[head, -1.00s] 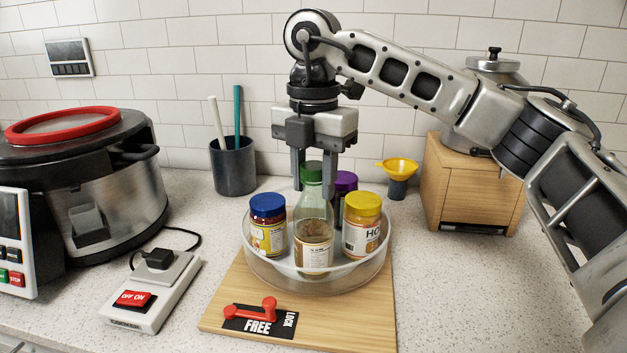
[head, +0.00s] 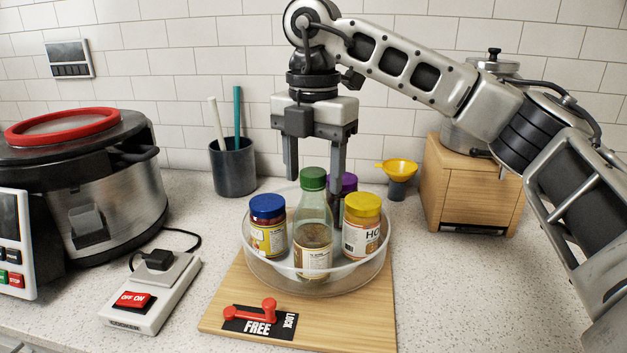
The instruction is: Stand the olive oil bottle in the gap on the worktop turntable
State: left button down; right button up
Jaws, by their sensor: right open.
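The olive oil bottle (head: 313,232), clear greenish glass with a green cap, stands upright on the turntable (head: 268,274) at its front. A blue-lidded jar (head: 268,228) is on its left and a yellow-lidded jar (head: 361,228) on its right. A purple-lidded item (head: 346,183) stands behind, partly hidden by the bottle and a finger. My right gripper (head: 313,190) is open, pointing down, above and behind the bottle's cap and apart from it. My left gripper is not in view.
The turntable sits on a wooden board (head: 370,325) with a red lever (head: 250,310) near the FREE label. A cooker (head: 100,190) and a switch box (head: 150,295) stand left. A dark cup (head: 233,167), yellow funnel (head: 398,170) and wooden box (head: 465,190) stand behind.

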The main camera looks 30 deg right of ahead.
notch_tip(320, 180, up, 10)
jog(key=p, duration=0.2)
jog(key=shift+f, duration=0.15)
dwell(0.4)
